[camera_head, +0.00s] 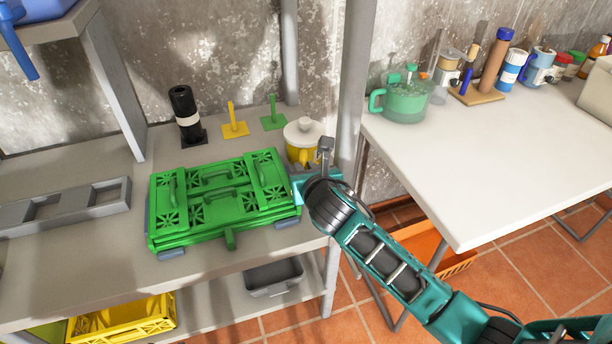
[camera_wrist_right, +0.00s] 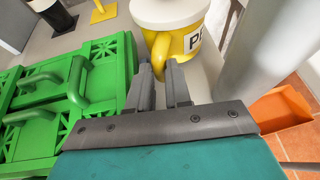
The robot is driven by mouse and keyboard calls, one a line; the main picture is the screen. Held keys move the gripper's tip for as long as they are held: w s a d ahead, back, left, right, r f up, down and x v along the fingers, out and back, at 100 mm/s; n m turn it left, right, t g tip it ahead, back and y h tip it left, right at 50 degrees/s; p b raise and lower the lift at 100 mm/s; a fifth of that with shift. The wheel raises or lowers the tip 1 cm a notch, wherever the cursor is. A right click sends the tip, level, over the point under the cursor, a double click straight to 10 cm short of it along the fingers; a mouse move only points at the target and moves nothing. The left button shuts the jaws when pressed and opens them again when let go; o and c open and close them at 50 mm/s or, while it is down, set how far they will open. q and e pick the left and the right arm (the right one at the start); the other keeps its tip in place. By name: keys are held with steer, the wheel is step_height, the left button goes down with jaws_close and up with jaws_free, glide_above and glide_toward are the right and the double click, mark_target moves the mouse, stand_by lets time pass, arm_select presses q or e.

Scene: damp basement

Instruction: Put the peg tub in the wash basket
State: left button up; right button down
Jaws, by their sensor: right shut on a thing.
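The peg tub (camera_head: 300,150) is a yellow tub with a white knobbed lid, upright at the back right of the grey shelf. My right gripper (camera_wrist_right: 161,72) is shut on the tub's yellow handle. In the head view my right wrist partly hides the tub's front. An orange basket (camera_head: 459,265) on the floor under the white table and a yellow basket (camera_head: 122,322) below the shelf both show; I cannot tell which is the wash basket. My left gripper is not in view.
A green folded crate (camera_head: 215,198) lies just left of my right gripper. A black cylinder (camera_head: 186,112) and small yellow and green stands are behind it. A grey bin (camera_head: 273,279) sits below. A post (camera_head: 352,90) stands right of the tub, beside the white table (camera_head: 490,150).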

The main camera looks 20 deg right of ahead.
steer(key=shift+f, duration=0.25)
steer(key=shift+f, duration=0.1)
steer(key=c, duration=1.1)
jaws_free()
steer(key=shift+o, duration=0.2)
